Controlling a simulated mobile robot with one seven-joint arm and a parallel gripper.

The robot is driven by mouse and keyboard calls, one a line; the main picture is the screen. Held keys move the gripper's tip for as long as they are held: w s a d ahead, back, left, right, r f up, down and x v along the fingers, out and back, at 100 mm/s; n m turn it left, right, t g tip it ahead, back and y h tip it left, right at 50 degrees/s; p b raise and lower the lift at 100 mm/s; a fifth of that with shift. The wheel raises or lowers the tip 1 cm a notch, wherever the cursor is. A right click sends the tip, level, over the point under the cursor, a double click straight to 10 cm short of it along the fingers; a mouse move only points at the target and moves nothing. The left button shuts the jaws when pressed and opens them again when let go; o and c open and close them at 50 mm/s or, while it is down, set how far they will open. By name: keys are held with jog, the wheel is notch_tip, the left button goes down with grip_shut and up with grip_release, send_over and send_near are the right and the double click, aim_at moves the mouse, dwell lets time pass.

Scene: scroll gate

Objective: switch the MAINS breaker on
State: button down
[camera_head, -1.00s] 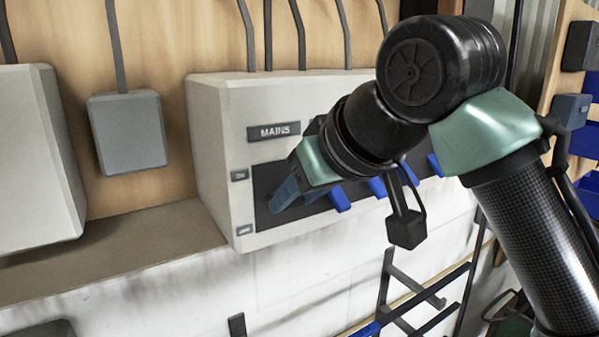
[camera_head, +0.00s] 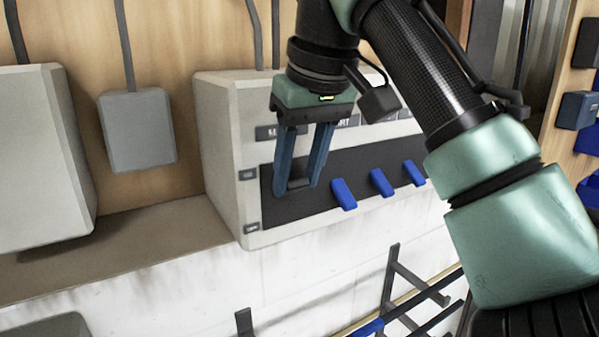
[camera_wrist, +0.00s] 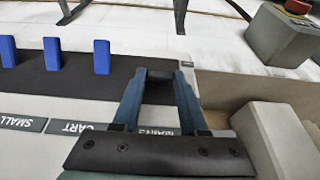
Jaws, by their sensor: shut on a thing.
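The breaker panel (camera_head: 222,150) is a pale grey box on the wall with a dark strip across its front. The MAINS label (camera_wrist: 158,132) is upside down in the wrist view; in the head view my gripper partly covers it. My gripper (camera_head: 298,188) points down at the strip's left end, beneath that label. Its two blue fingers are apart, shut on a dark block, the MAINS breaker lever (camera_wrist: 160,74), between the fingertips. The fingers hide much of the lever, and I cannot tell its setting. Two small tags, upper (camera_head: 248,174) and lower (camera_head: 252,228), sit left of the strip; their text is unreadable.
Several blue levers, one here (camera_head: 343,194), stand along the strip to the right. A grey box (camera_head: 137,130) and a larger pale cabinet (camera_head: 40,160) are on the left. A dark rack (camera_head: 400,280) is below. A grey box with a red button (camera_wrist: 283,35) shows in the wrist view.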

dwell(0.3)
jog(key=shift+c, duration=2.2)
grip_release()
jog(key=v, duration=0.7)
jog(key=shift+r+b, duration=0.25)
jog(key=shift+b, duration=0.2)
